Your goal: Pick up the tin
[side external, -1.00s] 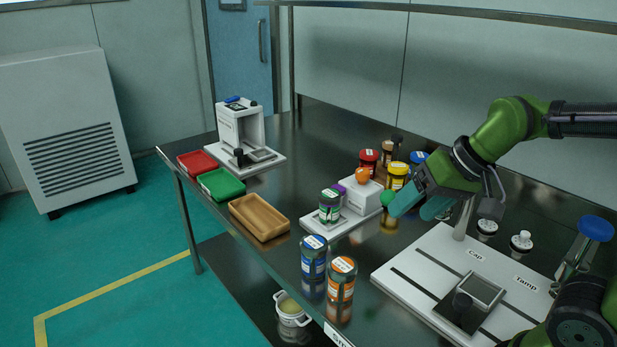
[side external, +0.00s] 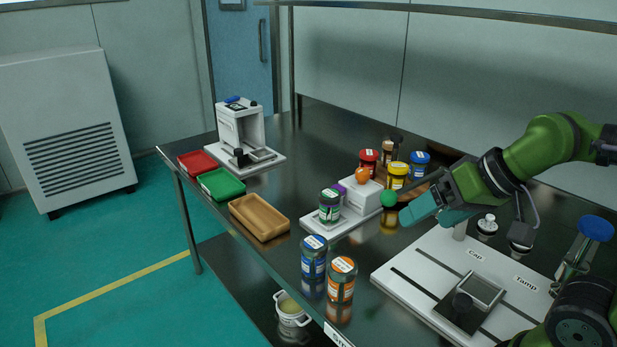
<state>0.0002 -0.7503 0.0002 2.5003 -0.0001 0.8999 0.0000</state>
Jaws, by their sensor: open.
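Several capped, labelled tins stand on the dark table; I cannot tell which is the task's tin. A blue tin (side external: 314,257) and an orange tin (side external: 341,280) stand upright at the front edge. A green-labelled tin (side external: 330,206) stands on the white base of a small machine (side external: 362,197). A red tin (side external: 369,160), a yellow tin (side external: 397,176) and another blue tin (side external: 419,162) stand farther back. My gripper (side external: 424,216) has teal fingers and is open. It is right of the small machine, above the table, with no tin seen between its fingers.
A white board (side external: 415,283) marked Cap and Tamp lies at the front right. A wooden tray (side external: 259,217), a green tray (side external: 221,184) and a red tray (side external: 197,162) line the left edge. A white stand (side external: 240,130) is behind them. A green ball (side external: 389,199) is close to my fingers.

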